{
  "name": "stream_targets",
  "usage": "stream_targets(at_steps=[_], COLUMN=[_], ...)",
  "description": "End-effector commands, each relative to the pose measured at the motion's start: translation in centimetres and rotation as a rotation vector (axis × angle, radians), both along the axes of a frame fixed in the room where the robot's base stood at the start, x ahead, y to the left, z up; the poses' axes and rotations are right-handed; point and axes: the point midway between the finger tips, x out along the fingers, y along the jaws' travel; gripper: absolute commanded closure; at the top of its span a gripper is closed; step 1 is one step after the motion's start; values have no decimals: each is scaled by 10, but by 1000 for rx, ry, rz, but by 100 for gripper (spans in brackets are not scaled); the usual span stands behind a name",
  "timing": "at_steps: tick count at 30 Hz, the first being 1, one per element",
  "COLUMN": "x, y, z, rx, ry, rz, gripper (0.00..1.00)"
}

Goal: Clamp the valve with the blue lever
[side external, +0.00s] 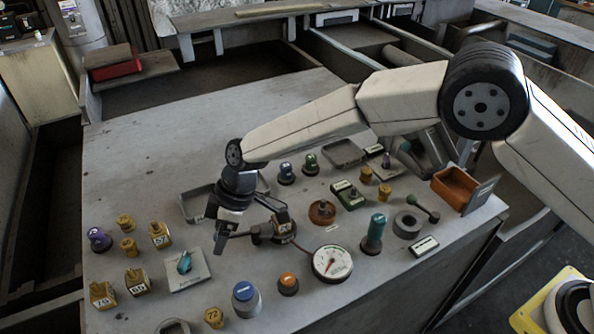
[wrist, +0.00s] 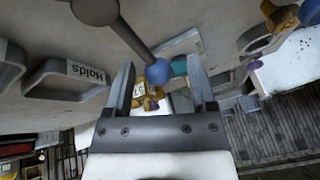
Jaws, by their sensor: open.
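In the wrist view a lever shows as a dark grey rod ending in a blue ball (wrist: 158,72). Its dark round hub (wrist: 95,10) is at the top edge. My gripper (wrist: 160,64) is open; the ball appears between its fingertips with gaps on both sides, and I cannot tell contact or exact depth. In the side view my gripper (side external: 246,222) is low over the middle of the table, beside a dark valve-like part (side external: 283,224) with a label. The blue ball is not clear there. A separate teal lever (side external: 184,262) stands on a pale plate (side external: 188,277).
A round gauge (side external: 332,263), an orange-topped knob (side external: 288,283) and a blue-topped knob (side external: 245,296) stand in front. Yellow numbered blocks (side external: 137,282) are at the left. A shallow tray (side external: 192,207) lies just behind my gripper. The table's back left (side external: 150,150) is clear.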

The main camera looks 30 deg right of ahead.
Motion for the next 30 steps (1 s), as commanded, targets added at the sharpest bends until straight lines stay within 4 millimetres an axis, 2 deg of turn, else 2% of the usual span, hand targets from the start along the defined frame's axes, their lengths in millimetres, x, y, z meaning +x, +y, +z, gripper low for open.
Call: stream_targets(at_steps=[7,21,30], x=[1,2,2], y=[-6,-29,-33], z=[13,62,70], rx=[1,0,-1], ry=[-1,0,2], rz=[-1,0,1], gripper=[28,28,28])
